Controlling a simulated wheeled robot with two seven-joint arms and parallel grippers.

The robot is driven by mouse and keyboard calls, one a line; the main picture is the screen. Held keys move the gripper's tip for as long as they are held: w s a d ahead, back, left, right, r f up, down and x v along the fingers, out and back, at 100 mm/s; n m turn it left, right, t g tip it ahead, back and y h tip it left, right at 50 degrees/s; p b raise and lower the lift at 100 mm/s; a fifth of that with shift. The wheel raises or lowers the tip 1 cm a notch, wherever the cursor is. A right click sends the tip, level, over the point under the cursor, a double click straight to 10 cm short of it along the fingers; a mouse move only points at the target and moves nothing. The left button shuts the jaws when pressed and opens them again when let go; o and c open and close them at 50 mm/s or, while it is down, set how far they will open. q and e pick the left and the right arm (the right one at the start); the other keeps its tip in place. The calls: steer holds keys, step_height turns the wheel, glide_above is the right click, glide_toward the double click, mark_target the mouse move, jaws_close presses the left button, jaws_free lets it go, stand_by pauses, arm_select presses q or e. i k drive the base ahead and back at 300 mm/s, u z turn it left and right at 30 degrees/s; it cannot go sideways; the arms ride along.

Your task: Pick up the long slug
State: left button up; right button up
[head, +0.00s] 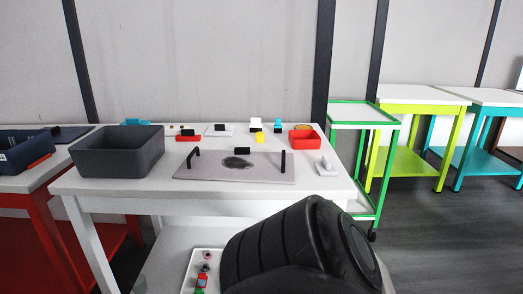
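I cannot make out a long slug for certain in the head view. A white tray (187,281) low in front holds several small coloured pieces, partly cut off by the bottom edge. A grey board (210,173) with two black upright handles lies on the white table (110,187) and has a dark round patch in its middle. Small black-topped blocks stand behind it, too small to identify. Neither of my grippers is in view.
A dark grey bin (118,152) stands at the table's left and a red box (305,140) at its back right. A green-framed cart (362,113) is beyond the right edge. A large black ribbed shape, apparently part of my arm, hides the front right.

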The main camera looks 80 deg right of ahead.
mark_target(238, 150)
steer(key=z, duration=2.5)
steer(key=k, duration=0.5)
steer(key=u, duration=1.1)
steer(key=i, duration=0.8)
steer(key=u, duration=0.25)
